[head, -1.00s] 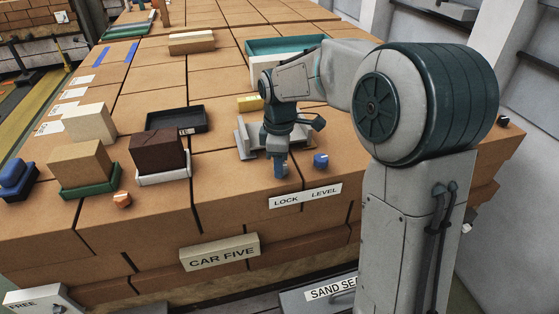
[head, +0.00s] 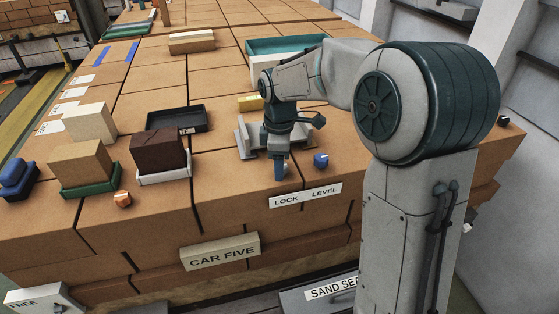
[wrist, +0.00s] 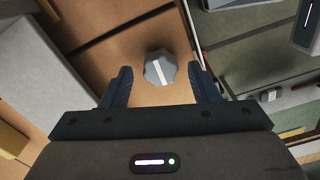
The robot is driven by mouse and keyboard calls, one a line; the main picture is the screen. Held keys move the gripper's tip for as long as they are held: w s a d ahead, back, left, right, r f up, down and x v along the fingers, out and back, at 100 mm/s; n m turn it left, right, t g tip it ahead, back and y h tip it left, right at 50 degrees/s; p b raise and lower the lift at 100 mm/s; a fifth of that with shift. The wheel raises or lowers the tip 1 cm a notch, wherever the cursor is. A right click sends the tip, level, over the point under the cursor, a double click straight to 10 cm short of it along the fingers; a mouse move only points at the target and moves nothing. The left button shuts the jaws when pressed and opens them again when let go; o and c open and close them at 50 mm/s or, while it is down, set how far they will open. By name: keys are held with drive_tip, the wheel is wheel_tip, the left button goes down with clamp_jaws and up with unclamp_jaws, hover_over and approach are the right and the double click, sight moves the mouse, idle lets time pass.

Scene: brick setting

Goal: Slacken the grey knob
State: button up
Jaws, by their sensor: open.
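The grey knob (wrist: 160,69) shows in the wrist view as a faceted cap with a white line across it. It sits on the brown surface, framed between the two fingers of my gripper (wrist: 160,72). The fingers stand apart on either side, with a gap between each and the knob; I cannot tell how far above it they are. In the head view my gripper (head: 281,173) points down at the front of the brick stack, above the "LOCK" part of the label (head: 305,196). There the knob is mostly or wholly hidden by the fingers.
A blue knob (head: 320,161) stands just right of my gripper, near "LEVEL". An orange knob (head: 122,199) is farther left. A grey tray-like piece (head: 245,140) lies close behind my gripper. A black tray (head: 178,120) and bricks on trays stand to the left.

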wheel_tip(320, 180, up, 14)
drive_tip(key=b, duration=0.1)
idle(0.5)
drive_tip(key=shift+s+f, duration=0.1)
